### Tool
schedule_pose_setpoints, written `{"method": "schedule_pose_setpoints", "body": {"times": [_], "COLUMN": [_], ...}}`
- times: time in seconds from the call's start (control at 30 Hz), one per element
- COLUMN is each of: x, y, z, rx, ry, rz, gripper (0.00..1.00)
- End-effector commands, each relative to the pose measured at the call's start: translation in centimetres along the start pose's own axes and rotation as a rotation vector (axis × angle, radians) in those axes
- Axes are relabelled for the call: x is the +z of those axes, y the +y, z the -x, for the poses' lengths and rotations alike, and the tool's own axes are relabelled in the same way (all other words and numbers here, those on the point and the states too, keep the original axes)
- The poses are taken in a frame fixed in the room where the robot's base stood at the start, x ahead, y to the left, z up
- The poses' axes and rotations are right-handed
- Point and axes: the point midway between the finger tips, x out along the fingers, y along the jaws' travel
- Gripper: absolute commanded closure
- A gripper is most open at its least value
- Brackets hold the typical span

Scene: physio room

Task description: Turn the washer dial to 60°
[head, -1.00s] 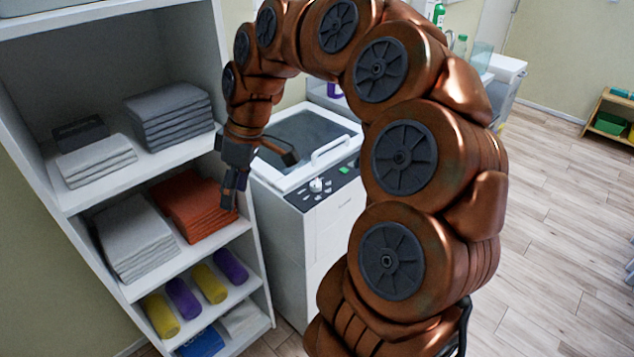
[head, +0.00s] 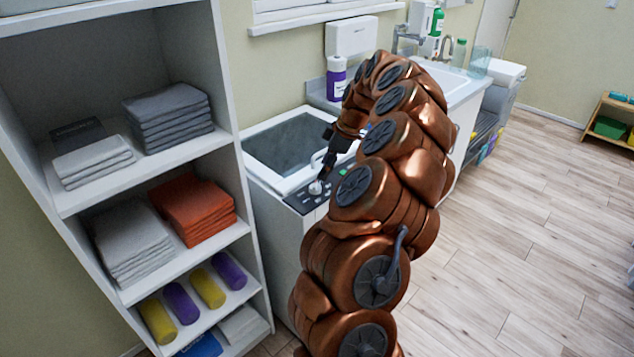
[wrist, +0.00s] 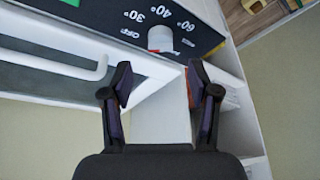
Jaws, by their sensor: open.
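The white top-loading washer (head: 262,225) stands between the shelf and the counter. Its white dial (head: 315,187) is on the dark control panel (head: 301,200) at the front. In the wrist view the dial (wrist: 160,38) sits among the marks OFF, 30°, 40° and 60°. The marks read upside down or slanted there, and I cannot tell clearly which one the dial points to. My gripper (wrist: 161,85) is open and empty, its fingertips apart from the dial and short of it in the picture. In the head view my gripper (head: 326,172) is close to the dial, partly hidden by my arm.
An open shelf (head: 240,170) with folded towels and rolls stands close on the left of the washer. A counter with a sink (head: 440,80) and a purple-labelled bottle (head: 336,78) is behind. The washer lid handle (wrist: 85,68) lies beside the panel. Floor at right is clear.

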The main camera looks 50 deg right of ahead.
Motion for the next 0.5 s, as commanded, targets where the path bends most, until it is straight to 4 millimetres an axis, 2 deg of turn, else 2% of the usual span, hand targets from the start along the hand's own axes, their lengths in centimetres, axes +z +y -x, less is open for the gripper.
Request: {"method": "schedule_pose_setpoints", "body": {"times": [0.33,0.5], "x": [-0.1,0.0], "y": [-0.2,-0.1], "z": [-4.8,-6.3], "rx": [-0.007,-0.001], "ry": [-0.002,-0.001], "rz": [0.0,-0.001], "gripper": [0.4,0.4]}}
